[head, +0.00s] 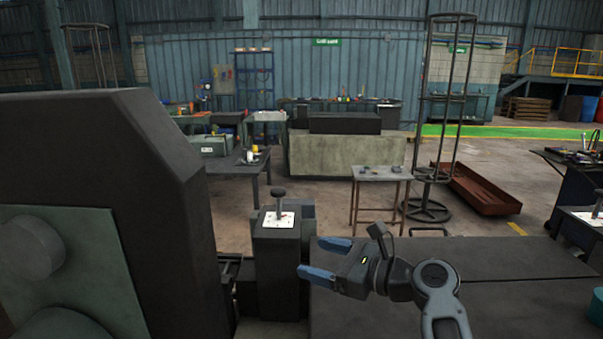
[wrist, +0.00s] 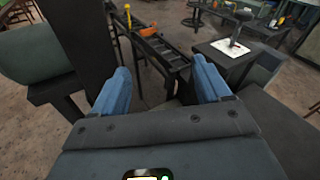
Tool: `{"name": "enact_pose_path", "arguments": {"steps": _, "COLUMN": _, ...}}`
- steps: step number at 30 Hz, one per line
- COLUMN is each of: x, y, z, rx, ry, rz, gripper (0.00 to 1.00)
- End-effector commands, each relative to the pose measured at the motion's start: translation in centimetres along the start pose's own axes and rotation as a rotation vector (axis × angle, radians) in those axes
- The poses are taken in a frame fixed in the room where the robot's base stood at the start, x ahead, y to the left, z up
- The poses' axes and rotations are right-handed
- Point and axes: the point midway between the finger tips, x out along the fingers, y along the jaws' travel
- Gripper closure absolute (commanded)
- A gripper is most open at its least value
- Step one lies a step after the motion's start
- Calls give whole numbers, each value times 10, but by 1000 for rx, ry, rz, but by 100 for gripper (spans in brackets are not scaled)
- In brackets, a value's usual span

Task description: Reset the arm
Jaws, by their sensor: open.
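My gripper (head: 318,257) is at the centre right of the head view, with blue fingers spread apart and nothing between them. It points left, over the dark flat top (head: 480,285). In the wrist view my gripper (wrist: 160,90) also shows both blue fingers, apart and empty. A black lever with a round knob (head: 279,200) stands on a white plate on a dark pedestal, left of and beyond my gripper. The lever also shows at the upper right of the wrist view (wrist: 238,25). The gripper is apart from it.
A large dark machine housing (head: 130,150) with a green-grey drum face (head: 60,260) fills the left. In the wrist view, a dark ladder-like rail (wrist: 165,55) carries a yellow-handled thing and an orange one. A small table (head: 382,175) and a tall wire stand (head: 428,207) are farther back.

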Motion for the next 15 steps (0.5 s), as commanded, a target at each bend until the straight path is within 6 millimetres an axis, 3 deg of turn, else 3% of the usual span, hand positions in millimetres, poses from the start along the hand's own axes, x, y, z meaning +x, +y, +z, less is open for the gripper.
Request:
{"name": "enact_pose_path", "arguments": {"steps": 8, "x": -52, "y": 26, "z": -104, "rx": -231, "ry": 202, "rz": -124, "gripper": 24}}
{"name": "enact_pose_path", "arguments": {"steps": 12, "x": -99, "y": 52, "z": -167, "rx": -433, "ry": 360, "rz": -183, "gripper": 24}}
{"name": "enact_pose_path", "arguments": {"steps": 15, "x": -134, "y": 74, "z": -202, "rx": -585, "ry": 470, "rz": -204, "gripper": 24}}
